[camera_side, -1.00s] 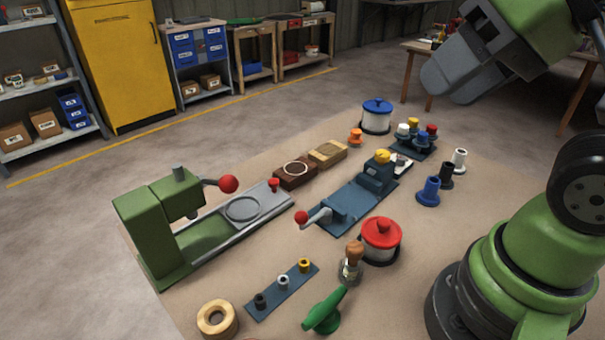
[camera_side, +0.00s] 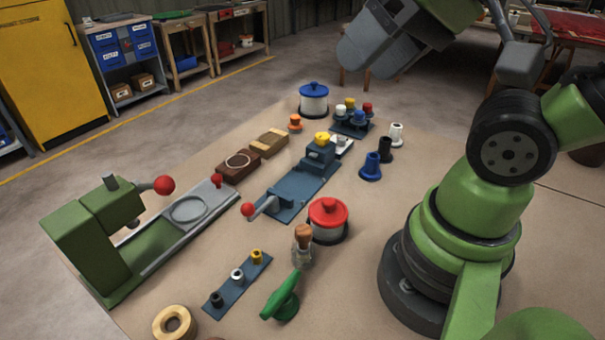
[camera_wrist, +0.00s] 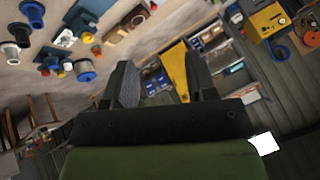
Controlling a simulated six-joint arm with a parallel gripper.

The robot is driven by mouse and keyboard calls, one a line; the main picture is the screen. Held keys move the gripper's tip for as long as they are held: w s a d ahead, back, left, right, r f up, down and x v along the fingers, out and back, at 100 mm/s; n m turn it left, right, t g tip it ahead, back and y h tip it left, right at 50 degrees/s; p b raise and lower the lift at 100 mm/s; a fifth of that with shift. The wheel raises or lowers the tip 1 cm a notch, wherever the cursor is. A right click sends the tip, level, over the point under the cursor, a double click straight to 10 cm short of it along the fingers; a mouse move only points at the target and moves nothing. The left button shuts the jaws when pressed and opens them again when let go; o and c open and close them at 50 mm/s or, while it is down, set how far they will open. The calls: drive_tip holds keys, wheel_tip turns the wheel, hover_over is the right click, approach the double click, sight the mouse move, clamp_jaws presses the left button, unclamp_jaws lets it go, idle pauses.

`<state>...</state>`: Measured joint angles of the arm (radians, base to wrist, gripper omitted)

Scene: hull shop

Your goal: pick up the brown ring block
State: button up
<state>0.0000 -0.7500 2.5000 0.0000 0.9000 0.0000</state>
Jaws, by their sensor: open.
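The brown ring block (camera_side: 238,166) is a dark brown block with a pale ring on its top. It lies on the tan work surface, between a tan block and the green press's grey bed. In the wrist view the brown ring block (camera_wrist: 135,17) shows near the top edge. My gripper (camera_side: 366,58) is high in the air at the back of the work area, clear of the block. In the wrist view my gripper's two dark fingers (camera_wrist: 164,76) stand wide apart with nothing between them.
The tan block (camera_side: 269,142) sits right behind the brown one. The green press (camera_side: 95,235) with a red-knobbed lever is left. A blue vise (camera_side: 300,185), blue-lidded pot (camera_side: 314,101) and red-lidded pot (camera_side: 328,220) stand nearby. Several pegs stand to the right.

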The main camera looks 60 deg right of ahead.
drive_tip(key=o, duration=0.6)
drive_tip(key=w+d+r+m+g, duration=0.1)
drive_tip(key=w+r+m+g, duration=0.2)
drive_tip(key=w, duration=0.7)
drive_tip(key=m+g+h, duration=0.2)
drive_tip(key=m+g, duration=0.2)
drive_tip(key=m, duration=0.7)
hover_over(236, 163)
drive_tip(key=f, duration=2.7)
drive_tip(key=shift+w+d+f, duration=0.1)
drive_tip(key=shift+w, duration=0.1)
drive_tip(key=shift+s+f, duration=0.1)
drive_tip(key=shift+f, duration=2.75)
